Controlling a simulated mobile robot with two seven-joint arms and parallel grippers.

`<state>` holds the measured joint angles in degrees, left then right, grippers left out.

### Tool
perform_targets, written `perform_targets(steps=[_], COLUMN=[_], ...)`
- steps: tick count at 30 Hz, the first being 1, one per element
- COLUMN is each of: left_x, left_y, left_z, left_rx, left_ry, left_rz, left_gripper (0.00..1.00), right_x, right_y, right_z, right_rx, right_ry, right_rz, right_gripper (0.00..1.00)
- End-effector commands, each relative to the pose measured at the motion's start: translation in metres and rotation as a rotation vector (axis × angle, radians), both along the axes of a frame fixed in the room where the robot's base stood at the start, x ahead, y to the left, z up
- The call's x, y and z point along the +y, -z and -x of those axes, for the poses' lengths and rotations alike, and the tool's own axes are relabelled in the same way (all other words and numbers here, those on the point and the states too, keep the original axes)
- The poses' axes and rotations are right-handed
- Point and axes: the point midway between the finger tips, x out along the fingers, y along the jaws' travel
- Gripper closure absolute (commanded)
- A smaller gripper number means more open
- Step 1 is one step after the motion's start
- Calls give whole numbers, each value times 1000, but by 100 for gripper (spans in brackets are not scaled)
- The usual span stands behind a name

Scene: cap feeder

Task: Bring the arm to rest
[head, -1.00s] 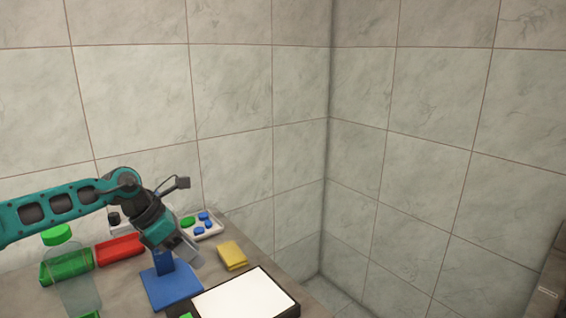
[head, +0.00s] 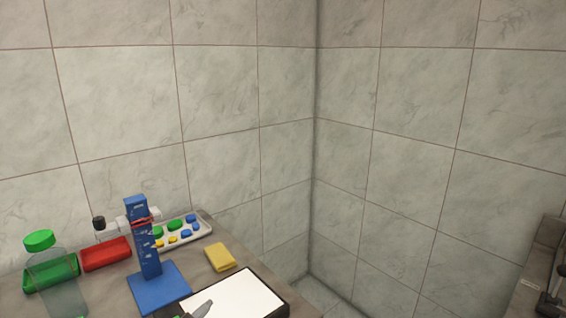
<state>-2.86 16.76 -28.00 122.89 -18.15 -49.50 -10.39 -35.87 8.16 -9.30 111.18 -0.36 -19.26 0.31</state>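My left arm is no longer across the table in the head view. A grey pointed piece (head: 202,309) pokes in at the bottom edge over the white panel; it looks like a tip of my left gripper, but too little shows to tell open from shut. My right gripper is not in view.
A blue stand (head: 146,240) with a square base rises from the table. Around it are a tray of coloured caps (head: 205,230), a yellow block (head: 219,257), a red bin (head: 106,254), a green bin (head: 62,270), a green-capped clear bottle (head: 60,297) and a black-framed white panel (head: 245,293).

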Motion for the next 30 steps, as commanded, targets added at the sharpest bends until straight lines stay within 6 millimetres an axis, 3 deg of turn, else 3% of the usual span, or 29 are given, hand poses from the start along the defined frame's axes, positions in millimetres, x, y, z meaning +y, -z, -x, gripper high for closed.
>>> perform_targets(steps=[1, 6, 12, 19, 30], left_x=[15, 50, 73, 88, 77], left_y=[20, 63, 89, 100, 137], left_z=[24, 90, 157, 227, 182], left_rx=[127, 440, 696, 931, 736], left_ry=[-78, -276, -435, -580, -487], left_rz=[69, 210, 299, 364, 429], left_gripper=[51, 51, 51, 51, 51], right_x=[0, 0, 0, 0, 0], right_y=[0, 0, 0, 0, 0], right_z=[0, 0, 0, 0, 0], right_rx=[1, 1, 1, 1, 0], right_ry=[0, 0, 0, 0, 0], right_rz=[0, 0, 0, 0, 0], right_gripper=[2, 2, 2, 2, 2])
